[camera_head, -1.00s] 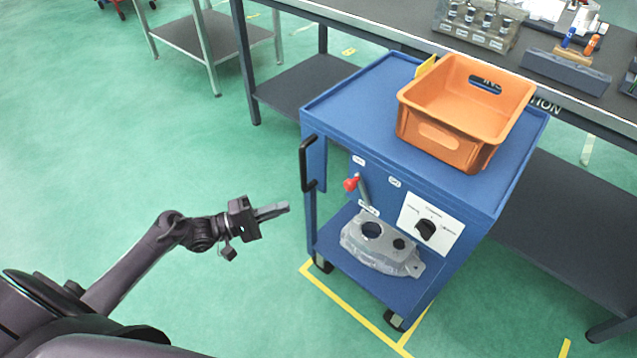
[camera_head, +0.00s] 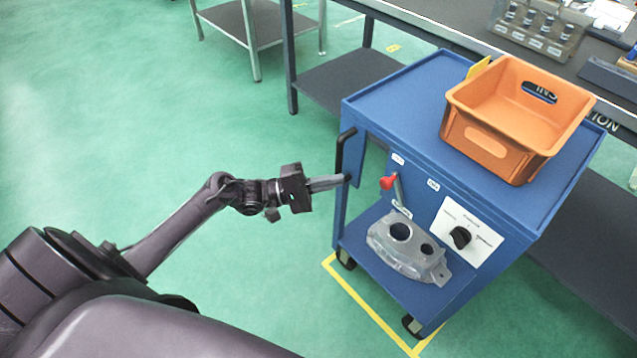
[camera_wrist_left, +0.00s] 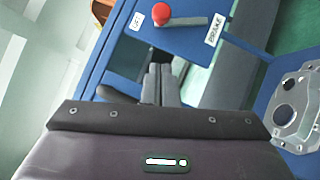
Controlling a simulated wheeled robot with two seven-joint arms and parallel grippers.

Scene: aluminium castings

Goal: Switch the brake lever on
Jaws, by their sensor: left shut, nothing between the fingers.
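The brake lever, a grey bar with a red knob (camera_head: 388,182), is on the front panel of the blue cart (camera_head: 420,160). In the left wrist view the red knob (camera_wrist_left: 161,14) is at the top, with the grey bar running right toward the BRAKE label (camera_wrist_left: 216,28); an OFF-like small label (camera_wrist_left: 137,21) sits left of the knob. My left gripper (camera_head: 347,178) is shut and empty, at the cart's black handle in the head view, left of the lever. In the left wrist view its fingers (camera_wrist_left: 160,72) point at the panel below the lever, apart from the knob. My right gripper is not in view.
An orange bin (camera_head: 515,115) stands on the cart top. A metal casting (camera_head: 408,248) lies on the lower shelf. A black rotary knob (camera_head: 461,237) is on the panel, right of the lever. A black handle (camera_head: 342,150) is at the left corner. A dark workbench (camera_head: 440,22) stands behind.

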